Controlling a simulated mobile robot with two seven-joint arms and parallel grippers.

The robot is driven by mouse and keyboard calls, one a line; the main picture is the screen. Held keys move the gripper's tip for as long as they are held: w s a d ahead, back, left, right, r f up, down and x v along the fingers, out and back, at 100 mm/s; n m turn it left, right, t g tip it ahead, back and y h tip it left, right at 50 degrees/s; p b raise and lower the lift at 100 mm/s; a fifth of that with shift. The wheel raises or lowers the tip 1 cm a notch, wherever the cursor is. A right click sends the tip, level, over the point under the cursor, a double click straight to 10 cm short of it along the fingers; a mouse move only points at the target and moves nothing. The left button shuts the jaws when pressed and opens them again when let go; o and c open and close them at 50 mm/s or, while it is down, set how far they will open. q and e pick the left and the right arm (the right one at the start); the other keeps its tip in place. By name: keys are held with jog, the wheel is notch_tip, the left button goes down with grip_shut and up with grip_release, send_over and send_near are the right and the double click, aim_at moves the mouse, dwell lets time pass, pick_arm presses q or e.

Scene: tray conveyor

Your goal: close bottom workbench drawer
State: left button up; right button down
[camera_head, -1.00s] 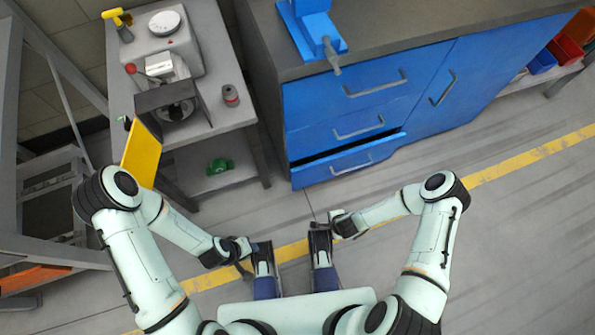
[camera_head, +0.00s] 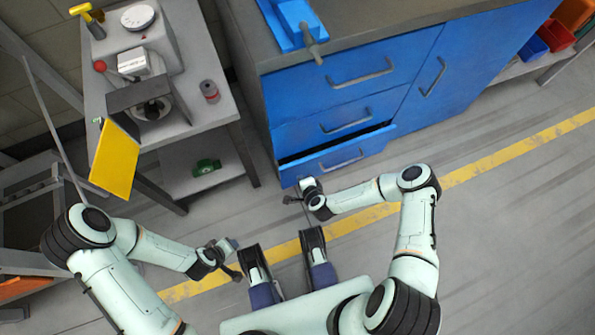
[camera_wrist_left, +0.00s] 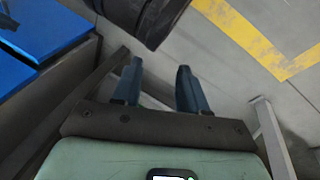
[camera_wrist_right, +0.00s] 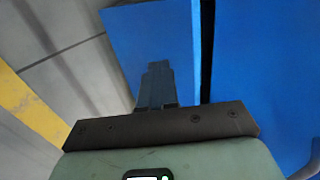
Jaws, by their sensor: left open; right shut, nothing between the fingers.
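The blue workbench's bottom drawer (camera_head: 320,164) stands partly open, with a dark gap along its top edge in the head view. Its grey handle (camera_head: 342,161) is on the front. My right gripper (camera_head: 301,198) is shut and empty near the lower left corner of that drawer. In the right wrist view its closed fingers (camera_wrist_right: 157,77) overlap the blue drawer front (camera_wrist_right: 150,35), beside the dark gap; I cannot tell whether they touch. My left gripper (camera_head: 236,271) is open and empty above the floor. Its spread fingers (camera_wrist_left: 158,85) show in the left wrist view.
The upper drawers (camera_head: 360,75) and the cupboard door (camera_head: 430,85) look shut. A grey side table (camera_head: 215,125) with a machine on it stands left of the workbench. A yellow panel (camera_head: 115,160) hangs at its front. The floor to the right is clear.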

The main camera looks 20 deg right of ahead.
aim_at(294, 162)
pick_arm(q)
jog(key=shift+w+a+f+t+b, duration=0.15)
jog(key=shift+w+a+f+b, duration=0.1)
jog(key=shift+w, duration=0.2)
jog(key=shift+w+a+f+t+b, duration=0.15)
jog(key=shift+w+a+f, duration=0.1)
jog(key=shift+w, duration=0.2)
pick_arm(e)
jog(key=shift+w+a+r, duration=0.1)
jog(key=shift+w+a, duration=0.05)
jog(key=shift+w, duration=1.85)
jog(key=w, duration=0.2)
jog(key=w+b, duration=0.1)
jog(key=w, duration=0.1)
jog(key=shift+w+a, duration=0.2)
jog(key=shift+w, duration=0.05)
jog(key=shift+w+r, duration=0.1)
jog(key=shift+w, duration=0.05)
pick_arm(q)
jog(key=s+f, duration=0.2)
jog(key=shift+s+a+f+g, duration=0.15)
jog(key=shift+s+f+g, duration=0.15)
jog(key=shift+g, duration=0.1)
